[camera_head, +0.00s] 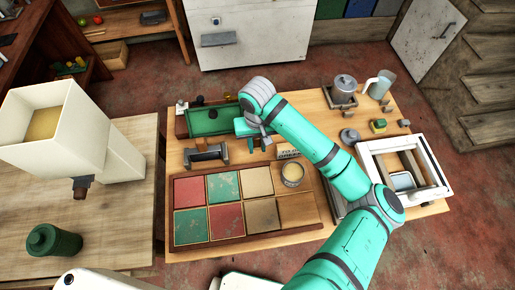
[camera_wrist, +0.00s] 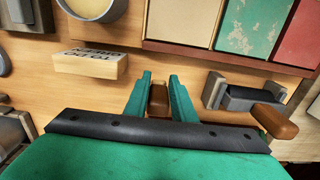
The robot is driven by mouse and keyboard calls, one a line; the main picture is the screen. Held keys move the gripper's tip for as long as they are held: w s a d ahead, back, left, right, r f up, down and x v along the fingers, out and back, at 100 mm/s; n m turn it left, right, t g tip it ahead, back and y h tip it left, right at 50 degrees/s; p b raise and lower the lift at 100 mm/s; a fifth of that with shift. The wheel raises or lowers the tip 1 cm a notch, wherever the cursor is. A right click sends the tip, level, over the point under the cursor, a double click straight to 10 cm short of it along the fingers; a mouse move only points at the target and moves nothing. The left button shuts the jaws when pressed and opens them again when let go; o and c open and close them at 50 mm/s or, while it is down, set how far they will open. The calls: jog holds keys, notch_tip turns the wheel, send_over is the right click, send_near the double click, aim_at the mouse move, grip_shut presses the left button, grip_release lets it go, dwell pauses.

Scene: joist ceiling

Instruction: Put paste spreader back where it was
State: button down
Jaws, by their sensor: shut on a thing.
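My gripper (camera_head: 256,136) is over the table, just in front of the green tray; it also shows in the wrist view (camera_wrist: 159,88). Its two green fingers are shut on a small brown piece (camera_wrist: 158,99), which I take to be the paste spreader's handle. The rest of the spreader is hidden by the fingers and the wrist. I cannot tell whether it touches the table. In the wrist view, bare wood lies around the fingertips.
A dark stand (camera_head: 207,154) with a roller is left of my gripper. A lettered block (camera_head: 289,153) and a round tin (camera_head: 292,174) are in front. The green tray (camera_head: 212,119) is behind. A board of coloured panels (camera_head: 245,232) fills the table's front.

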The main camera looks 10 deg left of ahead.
aim_at(257, 148)
jog(key=shift+w+f, duration=0.3)
jog(key=shift+f, duration=0.05)
jog(key=shift+a+f, duration=0.1)
jog(key=shift+f, duration=1.45)
jog(key=shift+f, duration=0.15)
jog(key=c, duration=1.5)
grip_release()
notch_tip(257, 148, up, 12)
jog(key=shift+r, duration=0.2)
